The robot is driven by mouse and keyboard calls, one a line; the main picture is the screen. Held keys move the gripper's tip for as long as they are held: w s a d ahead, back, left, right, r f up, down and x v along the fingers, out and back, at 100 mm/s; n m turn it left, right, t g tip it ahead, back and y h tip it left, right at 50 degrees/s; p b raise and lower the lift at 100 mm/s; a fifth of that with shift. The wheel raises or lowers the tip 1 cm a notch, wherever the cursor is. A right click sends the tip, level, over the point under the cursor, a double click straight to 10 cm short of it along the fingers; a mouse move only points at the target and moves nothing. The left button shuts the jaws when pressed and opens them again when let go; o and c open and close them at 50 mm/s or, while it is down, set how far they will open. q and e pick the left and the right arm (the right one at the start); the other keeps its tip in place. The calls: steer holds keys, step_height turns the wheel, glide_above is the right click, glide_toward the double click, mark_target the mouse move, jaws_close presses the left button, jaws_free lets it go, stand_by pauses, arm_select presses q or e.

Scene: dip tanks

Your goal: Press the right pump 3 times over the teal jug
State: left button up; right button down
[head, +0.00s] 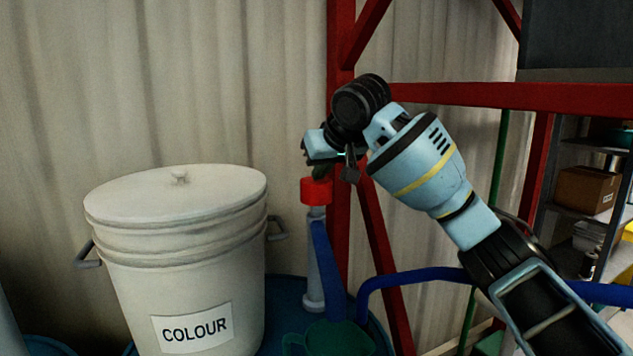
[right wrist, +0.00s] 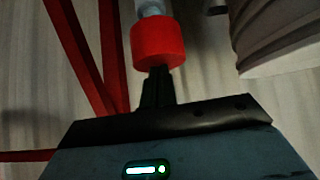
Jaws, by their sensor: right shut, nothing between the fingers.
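The pump has a red cap (head: 316,191) on a pale grey upright body (head: 314,270), right of the white bucket. A blue spout (head: 323,262) slopes down from it toward the dark teal jug (head: 335,341), which is cut off by the bottom edge. My right gripper (head: 320,172) is shut and empty, fingers pointing down just above the red cap. In the right wrist view the closed fingertips (right wrist: 158,72) meet the edge of the red cap (right wrist: 158,45); I cannot tell whether they touch it. My left gripper is not in view.
A white lidded bucket marked COLOUR (head: 195,285) stands close left of the pump. A red steel frame (head: 341,110) rises behind my right arm. A blue hose (head: 420,277) crosses to the right. Shelves with a cardboard box (head: 584,190) are at far right.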

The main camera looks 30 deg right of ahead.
steer(key=v, duration=1.1)
steer(key=shift+w+r, duration=0.35)
steer(key=shift+r, duration=0.05)
steer(key=shift+a, duration=0.15)
steer(key=shift+f, duration=0.1)
stand_by(0.3)
